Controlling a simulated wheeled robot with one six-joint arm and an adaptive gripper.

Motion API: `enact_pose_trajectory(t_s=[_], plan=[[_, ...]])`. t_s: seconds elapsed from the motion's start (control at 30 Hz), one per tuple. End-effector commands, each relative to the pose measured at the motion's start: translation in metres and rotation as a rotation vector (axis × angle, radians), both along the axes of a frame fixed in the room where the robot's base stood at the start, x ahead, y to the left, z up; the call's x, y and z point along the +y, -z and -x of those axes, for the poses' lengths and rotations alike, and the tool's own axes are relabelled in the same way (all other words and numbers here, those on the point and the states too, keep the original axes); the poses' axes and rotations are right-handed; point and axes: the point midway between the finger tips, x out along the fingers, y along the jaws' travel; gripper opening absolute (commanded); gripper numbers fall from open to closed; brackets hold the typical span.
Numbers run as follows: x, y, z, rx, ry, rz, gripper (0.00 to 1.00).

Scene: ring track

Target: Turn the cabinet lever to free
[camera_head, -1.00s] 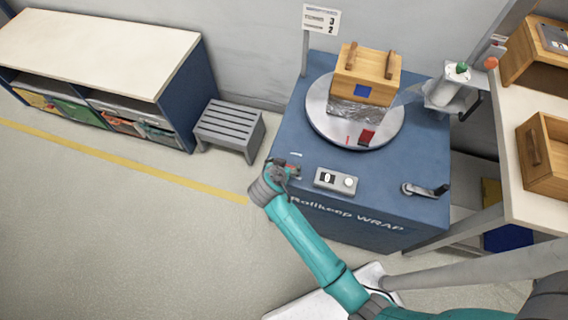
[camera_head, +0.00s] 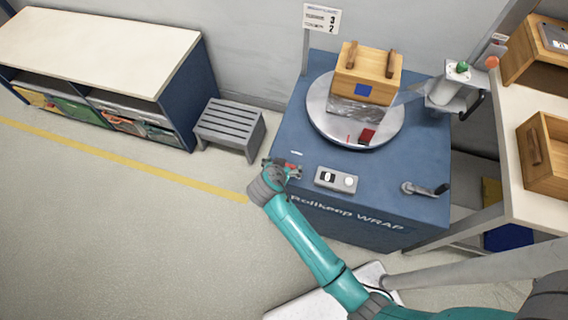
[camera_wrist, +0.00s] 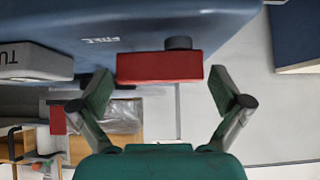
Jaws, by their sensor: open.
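The lever (camera_wrist: 150,68) shows in the wrist view as a red bar with a dark round knob at its upper right. It lies against the blue cabinet (camera_head: 310,110), near a small white label whose print looks like "FREE". My gripper (camera_wrist: 163,88) is open, one finger on each side of the red bar's ends, with visible gaps. In the head view my gripper (camera_head: 288,170) is at the cabinet top's left front corner. It mostly hides the lever there; only a bit of red shows. Contact cannot be told.
A turntable (camera_head: 320,118) carries a wooden box (camera_head: 368,75) with wrapped sides. A control box (camera_head: 336,180) and a crank (camera_head: 425,189) sit along the cabinet's front. A grey step stool (camera_head: 228,125) stands left.

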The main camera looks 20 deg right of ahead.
Motion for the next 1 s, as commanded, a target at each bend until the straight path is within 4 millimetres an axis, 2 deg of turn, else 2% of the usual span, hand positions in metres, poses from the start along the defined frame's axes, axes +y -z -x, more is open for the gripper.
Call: enact_pose_trajectory(t_s=[0.17, 0.6, 0.8, 1.0], plan=[[0.012, -0.016, 0.012, -0.002, -0.004, -0.001, 1.0], [0.049, -0.072, 0.053, -0.001, -0.004, -0.002, 1.0], [0.055, -0.081, 0.061, 0.001, -0.001, -0.001, 1.0], [0.055, -0.082, 0.062, 0.001, 0.0, -0.001, 1.0]])
